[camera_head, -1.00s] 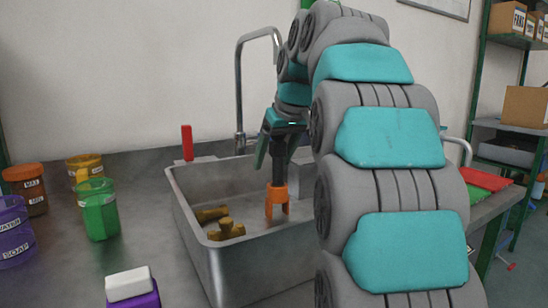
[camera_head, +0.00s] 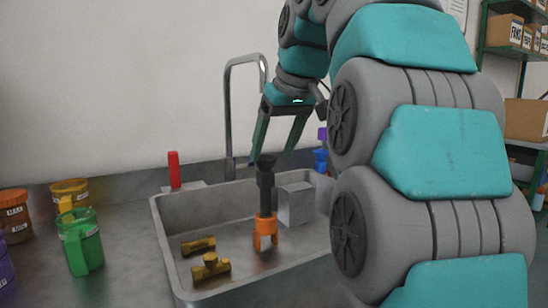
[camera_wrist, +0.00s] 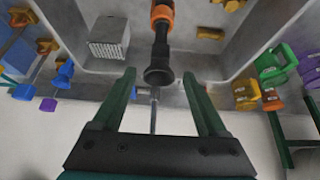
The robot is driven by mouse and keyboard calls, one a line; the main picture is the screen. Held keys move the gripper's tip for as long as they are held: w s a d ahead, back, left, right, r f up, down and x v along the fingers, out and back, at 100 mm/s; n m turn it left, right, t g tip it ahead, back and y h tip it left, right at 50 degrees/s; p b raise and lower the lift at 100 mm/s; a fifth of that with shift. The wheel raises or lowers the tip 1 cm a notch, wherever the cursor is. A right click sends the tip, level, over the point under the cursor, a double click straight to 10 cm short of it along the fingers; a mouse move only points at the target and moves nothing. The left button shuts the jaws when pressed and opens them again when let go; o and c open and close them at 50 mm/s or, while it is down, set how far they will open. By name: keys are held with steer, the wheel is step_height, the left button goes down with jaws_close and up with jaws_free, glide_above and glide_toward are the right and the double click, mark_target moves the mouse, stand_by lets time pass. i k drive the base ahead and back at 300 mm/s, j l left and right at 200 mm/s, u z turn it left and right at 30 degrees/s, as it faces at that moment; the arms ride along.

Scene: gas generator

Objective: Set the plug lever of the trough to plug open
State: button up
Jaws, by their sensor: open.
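The grey metal trough (camera_head: 165,235) stands on the counter, with a tap at its back. A red upright lever (camera_head: 174,170) stands at its back left corner; I cannot tell its setting. A black and orange tool (camera_head: 265,195) stands upright in the trough. My gripper (camera_head: 272,152) is open and empty, with its fingertips close to the tool's top in the picture. In the wrist view the tool's black end (camera_wrist: 158,76) shows between the spread green fingers (camera_wrist: 160,80), apart from both. I cannot make out the red lever there.
Brass fittings (camera_head: 210,265) and a grey block (camera_head: 295,203) are in the trough. A green cup (camera_head: 82,245), a yellow cup (camera_head: 70,192) and an orange jar (camera_head: 14,215) stand on the counter at left. Blue and purple things (camera_head: 321,155) stand behind the trough at right.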

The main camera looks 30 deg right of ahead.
mark_target(172, 156)
steer(key=k+l, duration=0.1)
steer(key=k, duration=0.9)
